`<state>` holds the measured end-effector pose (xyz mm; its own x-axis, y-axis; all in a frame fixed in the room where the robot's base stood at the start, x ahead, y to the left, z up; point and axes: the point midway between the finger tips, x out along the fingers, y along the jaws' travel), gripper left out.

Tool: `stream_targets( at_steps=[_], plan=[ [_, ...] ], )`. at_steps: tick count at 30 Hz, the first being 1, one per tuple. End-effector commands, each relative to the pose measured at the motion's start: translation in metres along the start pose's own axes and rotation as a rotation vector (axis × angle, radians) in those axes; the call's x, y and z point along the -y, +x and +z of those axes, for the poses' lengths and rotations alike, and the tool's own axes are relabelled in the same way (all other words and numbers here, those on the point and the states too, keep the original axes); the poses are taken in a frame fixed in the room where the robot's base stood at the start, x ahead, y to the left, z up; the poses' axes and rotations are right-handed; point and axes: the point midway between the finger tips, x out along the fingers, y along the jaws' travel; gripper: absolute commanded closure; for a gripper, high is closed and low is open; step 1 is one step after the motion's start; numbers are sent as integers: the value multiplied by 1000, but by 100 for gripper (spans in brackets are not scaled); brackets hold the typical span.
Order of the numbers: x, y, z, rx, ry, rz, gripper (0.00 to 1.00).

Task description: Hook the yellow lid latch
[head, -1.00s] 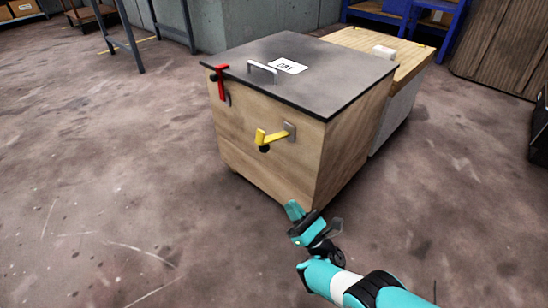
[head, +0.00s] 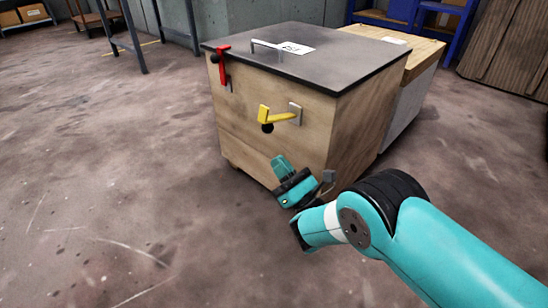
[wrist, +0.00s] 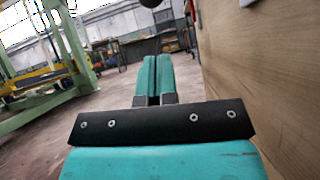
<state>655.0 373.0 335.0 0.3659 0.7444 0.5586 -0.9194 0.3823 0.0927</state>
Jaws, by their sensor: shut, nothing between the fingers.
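The yellow lid latch (head: 282,117) is on the front face of the wooden box (head: 275,145). It points left from its grey plate (head: 295,113), roughly level, below the lid edge, with a black knob (head: 267,128) under its free end. The dark lid (head: 300,62) lies flat on the box. My gripper (head: 279,162) is below the latch and apart from it, close to the front face. In the wrist view its teal fingers (wrist: 156,72) are together and empty. A black round thing (wrist: 150,3), probably the knob, is cut off at the top edge there.
A red latch (head: 224,62) stands upright at the lid's left front edge. The lid has a metal handle (head: 266,46) and a white label (head: 296,48). A wood-topped block (head: 410,45) adjoins the box behind. The floor left of the box is clear.

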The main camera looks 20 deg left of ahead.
Motion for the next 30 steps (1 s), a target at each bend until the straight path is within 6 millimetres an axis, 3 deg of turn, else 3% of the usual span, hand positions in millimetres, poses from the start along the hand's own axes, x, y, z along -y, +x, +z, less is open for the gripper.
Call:
stream_targets(
  at_steps=[1, 4, 7, 12, 30],
  plan=[
    [0, 3, -8, 0, -1, 5, 100],
    [0, 19, -7, 2, 0, 2, 100],
    [0, 34, 12, 2, -1, 1, 100],
    [0, 44, 23, -2, 2, 1, 100],
    [-4, 51, 26, -3, 19, -5, 100]
  ],
)
